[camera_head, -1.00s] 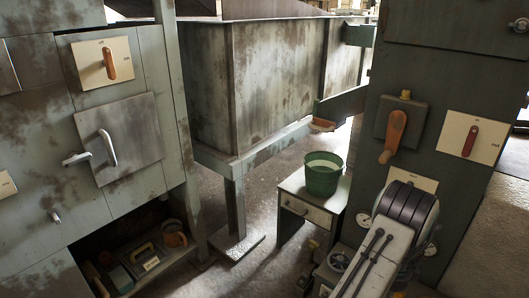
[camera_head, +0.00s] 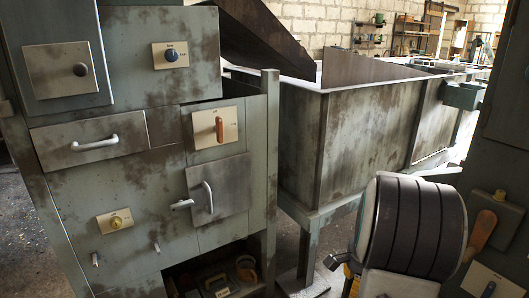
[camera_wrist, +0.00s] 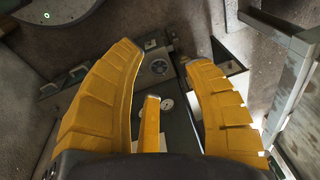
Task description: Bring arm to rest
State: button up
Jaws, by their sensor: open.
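My gripper (camera_wrist: 170,95) shows in the wrist view as two curved yellow fingers spread wide apart, with a shorter yellow part low between them. It is open and nothing is held between the fingers. Beyond the fingers are a dark surface with a round dial and the floor. In the head view a dark, ribbed, rounded part of my arm stands at the lower right, and the fingers are not visible there.
A grey-green cabinet (camera_head: 130,185) with switches, drawers and a door with a handle (camera_head: 208,197) fills the left. A large stained metal trough (camera_head: 370,140) stands behind. A panel with an orange lever (camera_head: 480,232) is at the right, close to my arm.

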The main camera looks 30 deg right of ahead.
jog(key=w+a+r+n+p, duration=0.2)
jog(key=a+r+n+p, duration=0.25)
jog(key=a+r, duration=0.5)
jog(key=s+a+r+n+t+p, duration=0.1)
jog(key=s+a+r+n+p, duration=0.3)
jog(key=a+r+n+p, duration=0.2)
jog(key=s+a+r+n+t+y+p, duration=0.1)
jog(key=s+a+r+n+p, duration=0.3)
jog(key=a+r, duration=0.6)
jog(key=a+n+p, duration=0.1)
jog(key=n+p, duration=0.1)
jog(key=n, duration=0.1)
jog(key=shift+a+r+n, duration=0.2)
jog(key=shift+a+n, duration=0.1)
jog(key=shift+n, duration=0.05)
